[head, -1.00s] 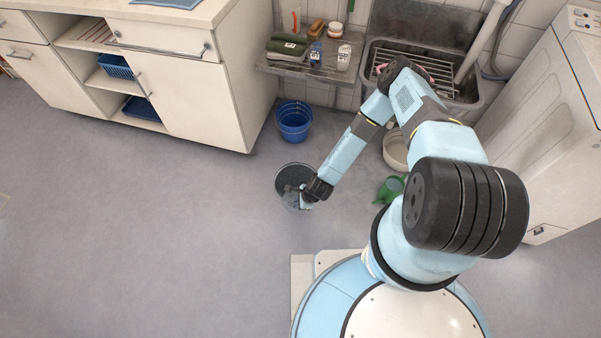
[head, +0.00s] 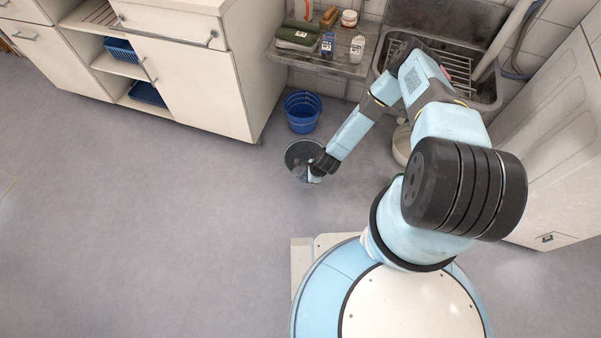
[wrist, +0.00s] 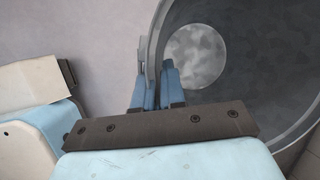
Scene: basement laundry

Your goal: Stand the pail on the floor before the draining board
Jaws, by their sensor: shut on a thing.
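The grey pail (head: 298,148) is a round, open vessel with a dark inside and a paler disc at its bottom. My gripper (head: 315,176) is shut on the near side of its rim. In the wrist view the blue fingers (wrist: 155,82) pinch the pail's wall (wrist: 151,45), and the pail looks empty. Whether its base touches the floor is unclear. The draining board (head: 340,67) is a steel shelf beside the sink, beyond the pail, with bottles and a green box on it.
A blue bucket (head: 302,112) stands on the floor before the draining board, just beyond the pail. A cream basin (head: 402,146) is partly hidden behind my arm. The left floor is clear.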

